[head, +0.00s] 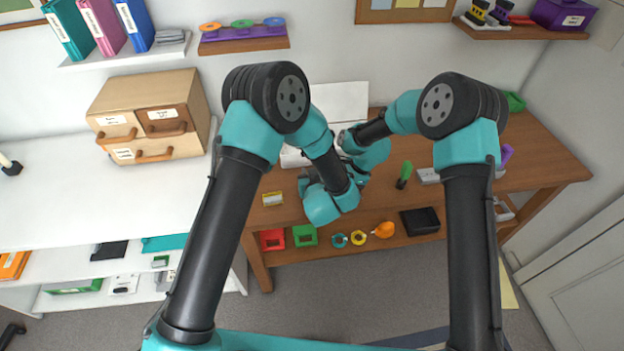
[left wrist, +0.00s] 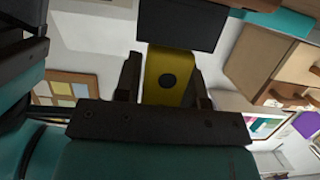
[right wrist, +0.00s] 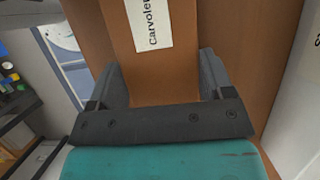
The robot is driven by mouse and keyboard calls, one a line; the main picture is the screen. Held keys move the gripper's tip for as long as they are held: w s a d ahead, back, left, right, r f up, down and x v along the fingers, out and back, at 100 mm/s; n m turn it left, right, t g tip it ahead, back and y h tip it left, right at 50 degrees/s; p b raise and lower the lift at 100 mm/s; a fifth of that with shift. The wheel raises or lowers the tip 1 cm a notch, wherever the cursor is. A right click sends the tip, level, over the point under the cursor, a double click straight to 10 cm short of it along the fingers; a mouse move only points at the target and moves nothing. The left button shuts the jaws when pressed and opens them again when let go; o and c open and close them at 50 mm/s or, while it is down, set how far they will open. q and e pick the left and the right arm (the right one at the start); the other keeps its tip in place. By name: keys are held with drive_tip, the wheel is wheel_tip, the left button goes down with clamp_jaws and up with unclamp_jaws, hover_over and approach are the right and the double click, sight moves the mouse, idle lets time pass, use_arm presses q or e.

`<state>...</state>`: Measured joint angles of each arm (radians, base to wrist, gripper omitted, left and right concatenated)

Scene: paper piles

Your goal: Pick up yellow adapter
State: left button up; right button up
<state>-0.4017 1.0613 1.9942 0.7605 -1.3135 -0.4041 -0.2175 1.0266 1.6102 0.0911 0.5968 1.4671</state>
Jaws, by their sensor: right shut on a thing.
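The yellow adapter (left wrist: 172,80), a yellow piece with a dark round hole, shows in the left wrist view between the fingers of my left gripper (left wrist: 168,92). Both fingers are close along its sides; I cannot tell whether they press on it. A black block (left wrist: 183,22) is just beyond its far end. In the right wrist view my right gripper (right wrist: 163,75) is shut on a brown box (right wrist: 155,75) with a white label. In the head view my arm links hide both fingertips and what is between them.
A wooden drawer unit (head: 150,105) stands on the left.

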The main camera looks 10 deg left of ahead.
use_arm(q)
drive_tip(key=c, duration=0.5)
drive_tip(key=shift+r, duration=0.15)
wheel_tip(320, 180, up, 10)
idle(0.5)
idle(0.5)
drive_tip(key=shift+r, duration=3)
drive_tip(key=s+a+r, duration=0.1)
drive_tip(key=a, duration=0.9)
drive_tip(key=shift+r, duration=0.4)
use_arm(e)
drive_tip(key=o, duration=1)
drive_tip(key=shift+o, duration=0.2)
